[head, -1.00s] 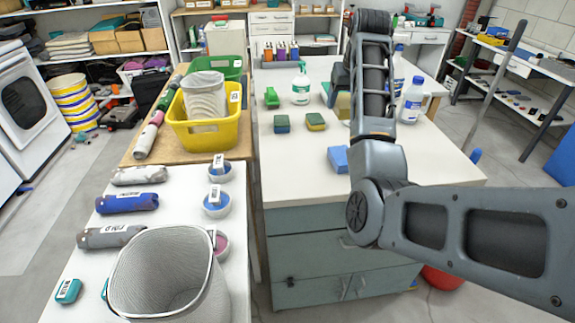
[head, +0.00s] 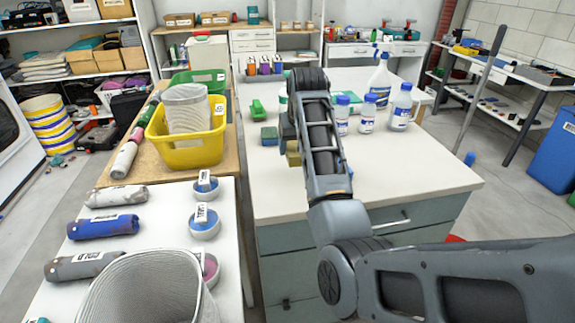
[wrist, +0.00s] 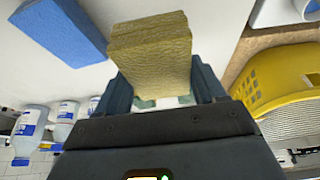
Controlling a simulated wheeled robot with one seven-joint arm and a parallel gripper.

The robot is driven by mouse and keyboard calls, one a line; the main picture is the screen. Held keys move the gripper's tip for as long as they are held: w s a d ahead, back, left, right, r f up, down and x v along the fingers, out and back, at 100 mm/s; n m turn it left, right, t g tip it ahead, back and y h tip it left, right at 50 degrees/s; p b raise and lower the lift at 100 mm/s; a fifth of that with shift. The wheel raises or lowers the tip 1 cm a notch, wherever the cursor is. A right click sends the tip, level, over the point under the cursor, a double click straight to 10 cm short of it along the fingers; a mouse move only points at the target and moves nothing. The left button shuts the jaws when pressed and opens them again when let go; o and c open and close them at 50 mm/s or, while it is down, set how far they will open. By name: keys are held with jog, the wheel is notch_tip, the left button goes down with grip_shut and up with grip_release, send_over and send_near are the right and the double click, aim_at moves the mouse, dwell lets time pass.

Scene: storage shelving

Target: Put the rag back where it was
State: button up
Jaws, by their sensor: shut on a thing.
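My gripper (wrist: 162,88) is shut on a thick yellow sponge-like block (wrist: 150,48), the only thing between its fingers; I cannot tell if this is the rag. The block shows in the head view (head: 293,153) just left of my arm, above the white worktop (head: 430,172); my arm mostly hides the gripper there. A blue block (wrist: 62,32) lies on the worktop, apart from the gripper, in the wrist view. Rolled cloth-like bundles, white (head: 117,196), blue (head: 103,227) and grey (head: 84,265), lie on the left table.
A blue-green sponge (head: 270,136) and green brush (head: 258,110) lie near the worktop's left edge. Several bottles (head: 367,113) stand right of my arm. A yellow basket (head: 188,152) stands on the wooden table at left. A mesh bin (head: 150,285) is at front left. The worktop's right front is clear.

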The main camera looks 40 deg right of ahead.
aim_at(288, 150)
jog(key=a+f, duration=0.1)
jog(key=a, duration=0.1)
jog(key=shift+w+a+f, duration=0.35)
jog(key=shift+f, duration=2)
jog(key=o, duration=1)
jog(key=shift+f, duration=0.1)
jog(key=v, duration=1.2)
jog(key=shift+p, duration=0.3)
